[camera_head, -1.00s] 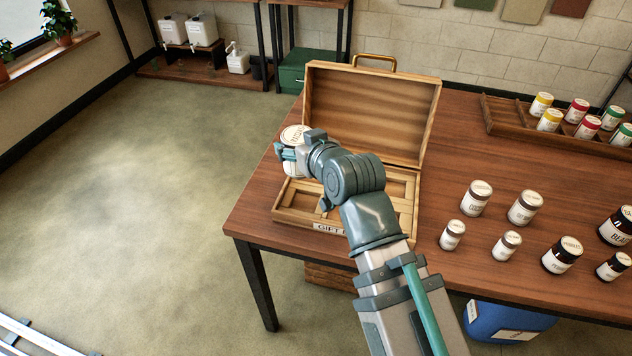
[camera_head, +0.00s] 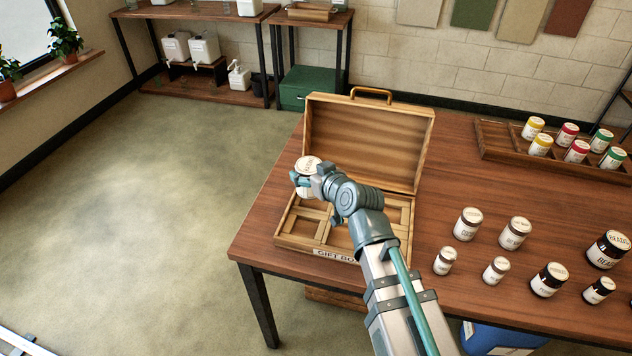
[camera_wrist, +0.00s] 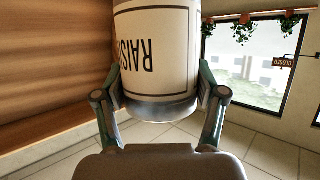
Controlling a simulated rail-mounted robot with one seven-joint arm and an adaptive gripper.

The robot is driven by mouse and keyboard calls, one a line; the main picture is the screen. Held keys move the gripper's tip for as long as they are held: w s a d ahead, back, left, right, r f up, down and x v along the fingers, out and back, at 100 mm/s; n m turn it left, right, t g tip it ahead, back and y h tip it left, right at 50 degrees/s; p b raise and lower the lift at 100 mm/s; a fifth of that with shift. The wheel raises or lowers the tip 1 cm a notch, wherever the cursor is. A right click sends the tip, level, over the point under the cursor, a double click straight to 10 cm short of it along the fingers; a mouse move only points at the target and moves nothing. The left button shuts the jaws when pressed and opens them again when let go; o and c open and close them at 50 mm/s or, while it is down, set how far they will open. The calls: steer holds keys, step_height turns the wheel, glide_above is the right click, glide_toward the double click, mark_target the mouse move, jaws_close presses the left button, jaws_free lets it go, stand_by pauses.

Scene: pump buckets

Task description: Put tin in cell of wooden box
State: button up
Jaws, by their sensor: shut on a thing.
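A cream tin (camera_head: 308,165) with a dark-lettered label is between the fingers of my gripper (camera_head: 303,182). In the wrist view the tin (camera_wrist: 158,55) fills the upper middle, its label starting "RAIS" upside down, with a finger on each side; my gripper (camera_wrist: 162,95) is shut on it. The open wooden gift box (camera_head: 287,238) stands on the table with its lid raised at the back. The tin is over the box's left part, and the gap beneath it is hard to judge. The box's cells are divided by wooden slats. My arm hides some right-hand cells.
Several jars, including a white one (camera_head: 467,224) and a dark one (camera_head: 549,280), stand on the table (camera_head: 262,215) right of the box. A wooden rack (camera_head: 492,150) with colour-banded jars is at the back right. The table's left edge is close to the box.

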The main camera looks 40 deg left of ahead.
steer(key=w+f, duration=0.1)
steer(key=f, duration=0.1)
steer(key=w+f, duration=0.2)
steer(key=shift+w+a, duration=0.15)
steer(key=shift+a, duration=0.25)
steer(key=f, duration=0.2)
steer(key=shift+w+f, duration=0.25)
steer(key=shift+f, duration=0.65)
steer(key=shift+f, duration=0.2)
steer(key=o, duration=1.3)
steer(key=shift+r, duration=0.15)
